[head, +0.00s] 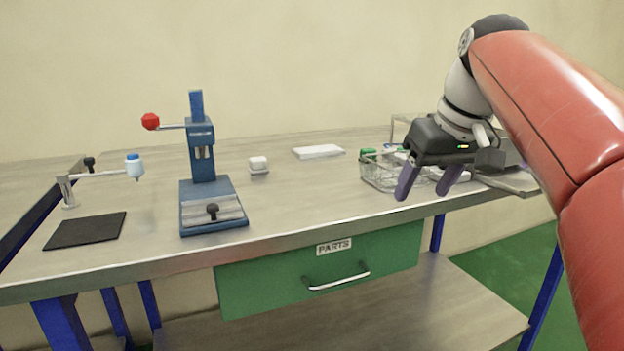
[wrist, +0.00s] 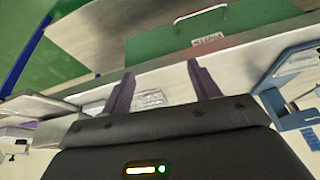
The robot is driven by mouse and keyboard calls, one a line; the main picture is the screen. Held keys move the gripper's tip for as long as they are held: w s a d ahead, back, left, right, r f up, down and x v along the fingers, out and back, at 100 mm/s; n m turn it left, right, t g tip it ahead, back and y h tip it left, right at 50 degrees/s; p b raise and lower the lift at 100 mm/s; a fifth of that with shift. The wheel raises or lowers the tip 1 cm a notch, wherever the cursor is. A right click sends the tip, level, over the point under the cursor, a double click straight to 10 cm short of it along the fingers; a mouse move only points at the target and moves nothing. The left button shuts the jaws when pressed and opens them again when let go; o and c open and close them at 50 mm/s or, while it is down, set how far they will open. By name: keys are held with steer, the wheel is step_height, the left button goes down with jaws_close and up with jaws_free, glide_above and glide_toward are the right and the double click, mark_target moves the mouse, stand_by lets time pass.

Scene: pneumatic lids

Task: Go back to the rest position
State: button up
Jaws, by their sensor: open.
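My gripper (head: 428,182) is at the right side of the workbench (head: 300,205), above its surface near the front edge. Its two purple fingers are apart with nothing between them. The wrist view also shows my gripper (wrist: 160,85) with fingers spread and the bench's front edge and green drawer beyond. A wire basket (head: 375,176) with green and white items stands just behind and left of the gripper, partly hidden by it.
A blue press (head: 205,165) with a red knob stands on the left half. A dispenser arm (head: 100,175) and black mat (head: 85,230) are at far left. A small white block (head: 258,164) and white tray (head: 318,151) lie mid-bench. The drawer (head: 320,275) is shut. The middle front is clear.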

steer(key=s+a+f+m+h, duration=0.1)
steer(key=s+f, duration=0.8)
steer(key=f, duration=0.3)
steer(key=s+a+f+m+t, duration=0.1)
steer(key=s+f+m, duration=0.1)
steer(key=s+f, duration=0.7)
step_height(320, 180, down, 4)
steer(key=shift+s+f+h, duration=0.15)
steer(key=shift+f+h, duration=0.05)
steer(key=shift+h, duration=0.2)
